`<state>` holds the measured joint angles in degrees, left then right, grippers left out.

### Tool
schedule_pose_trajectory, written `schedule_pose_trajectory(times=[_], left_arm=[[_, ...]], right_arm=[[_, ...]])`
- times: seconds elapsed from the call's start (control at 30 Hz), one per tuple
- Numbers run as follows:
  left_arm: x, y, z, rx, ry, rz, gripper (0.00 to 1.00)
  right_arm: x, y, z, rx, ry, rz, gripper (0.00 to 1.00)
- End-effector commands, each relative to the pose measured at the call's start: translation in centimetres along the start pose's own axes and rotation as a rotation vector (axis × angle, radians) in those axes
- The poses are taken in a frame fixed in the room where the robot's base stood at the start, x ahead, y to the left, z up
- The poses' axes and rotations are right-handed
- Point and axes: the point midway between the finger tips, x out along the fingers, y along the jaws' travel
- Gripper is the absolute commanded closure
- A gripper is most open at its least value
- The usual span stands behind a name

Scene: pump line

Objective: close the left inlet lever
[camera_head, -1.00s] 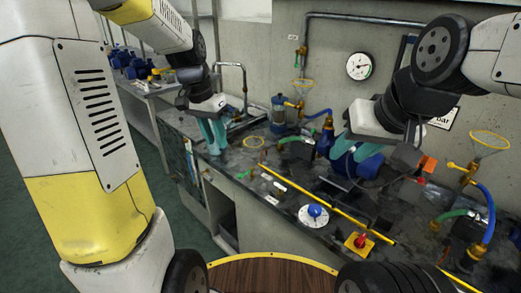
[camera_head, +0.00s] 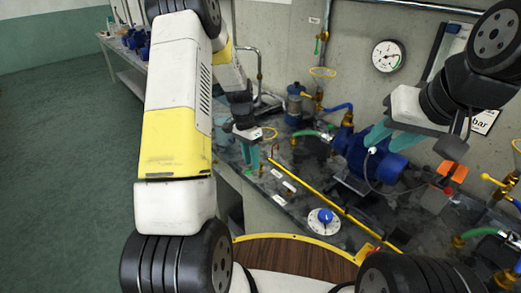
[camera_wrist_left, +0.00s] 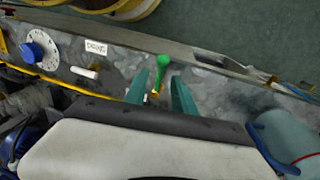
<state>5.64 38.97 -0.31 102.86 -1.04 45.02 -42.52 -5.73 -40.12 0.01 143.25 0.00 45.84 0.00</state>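A lever with a green knob (camera_wrist_left: 163,61) and a small brass base shows in the left wrist view, between my left fingertips; I cannot tell for sure whether it is the left inlet lever. My left gripper (camera_wrist_left: 160,78) is open, with a finger on each side of the lever and gaps showing. In the head view my left gripper (camera_head: 250,157) points down at the left part of the bench, and the lever is not clear there. My right gripper (camera_head: 374,138) is by the blue pump (camera_head: 385,160); its finger gap is unclear.
A blue dial (camera_head: 325,216) and a yellow rod (camera_head: 315,192) are on the dark bench. A pressure gauge (camera_head: 388,56) hangs on the wall. A yellow ring (camera_head: 322,72) is on the pipework. The green floor (camera_head: 65,160) at left is clear.

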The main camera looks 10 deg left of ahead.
Motion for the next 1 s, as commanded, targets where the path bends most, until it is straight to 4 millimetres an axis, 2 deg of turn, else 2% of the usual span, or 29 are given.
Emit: schedule_pose_trajectory(times=[0.13,0.43,0.6,1.0], left_arm=[[1.26,0.03,0.02,0.000,-0.001,0.001,0.69],[1.48,0.01,0.01,0.000,0.000,-0.001,0.69],[1.47,0.01,0.01,0.000,0.000,-0.001,1.00],[1.44,0.00,0.02,0.000,0.000,-0.001,1.00]], right_arm=[[0.00,0.00,0.00,0.000,0.000,0.000,0.64],[0.00,0.00,0.00,0.000,0.000,0.000,0.64],[0.00,0.00,0.00,0.000,0.000,0.000,0.64],[0.01,0.00,0.00,0.000,0.000,0.000,0.64]])
